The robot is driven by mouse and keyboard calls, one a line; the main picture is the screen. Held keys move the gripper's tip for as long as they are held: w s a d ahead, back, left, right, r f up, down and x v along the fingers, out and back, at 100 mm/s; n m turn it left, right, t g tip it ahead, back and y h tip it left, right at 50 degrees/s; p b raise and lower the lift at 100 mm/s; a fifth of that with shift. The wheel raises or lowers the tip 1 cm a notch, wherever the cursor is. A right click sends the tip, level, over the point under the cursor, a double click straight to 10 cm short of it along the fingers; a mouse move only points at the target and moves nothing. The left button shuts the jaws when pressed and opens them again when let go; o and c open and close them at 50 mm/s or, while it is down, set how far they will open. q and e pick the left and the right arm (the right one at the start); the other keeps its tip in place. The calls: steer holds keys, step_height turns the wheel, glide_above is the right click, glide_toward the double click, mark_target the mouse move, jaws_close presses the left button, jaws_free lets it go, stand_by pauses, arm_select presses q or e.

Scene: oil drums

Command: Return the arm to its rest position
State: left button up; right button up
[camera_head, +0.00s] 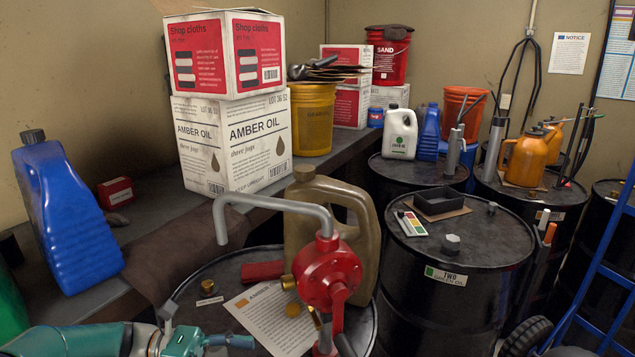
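My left arm comes in low at the left edge, teal with a grey wrist. Its end, where my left gripper (203,340) is, shows at the bottom edge, partly cut off, in front of the near drum. I cannot make out whether its fingers are apart or closed, and I see nothing clearly held in it. My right arm and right gripper are not in view.
A red hand pump (328,270) with a grey spout stands on the near drum (222,270), close right of my arm. A tan jug (333,200) is behind it. A blue jug (66,215) stands on the left bench. Another black drum (450,300) is at right.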

arm_select(q)
steer(key=s+d+f+m+g+y, duration=0.25)
steer(key=s+f+y, duration=0.25)
steer(key=s+f, duration=0.7)
steer(key=s+d+f+m+g+y, duration=0.2)
steer(key=s+d+f+y, duration=0.2)
steer(key=s+f, duration=0.7)
steer(key=s+a+f+m+t+y, duration=0.1)
steer(key=a+f+m+y, duration=0.15)
steer(key=f, duration=0.25)
steer(key=s+a+f+m+t+y, duration=0.1)
steer(key=s+f+m+y, duration=0.1)
steer(key=f+m, duration=0.2)
steer(key=w+a+f+m+t, duration=0.1)
steer(key=w+m+t, duration=0.3)
steer(key=w, duration=0.2)
steer(key=shift+w+f+t+y, duration=0.35)
steer(key=shift+w, duration=0.05)
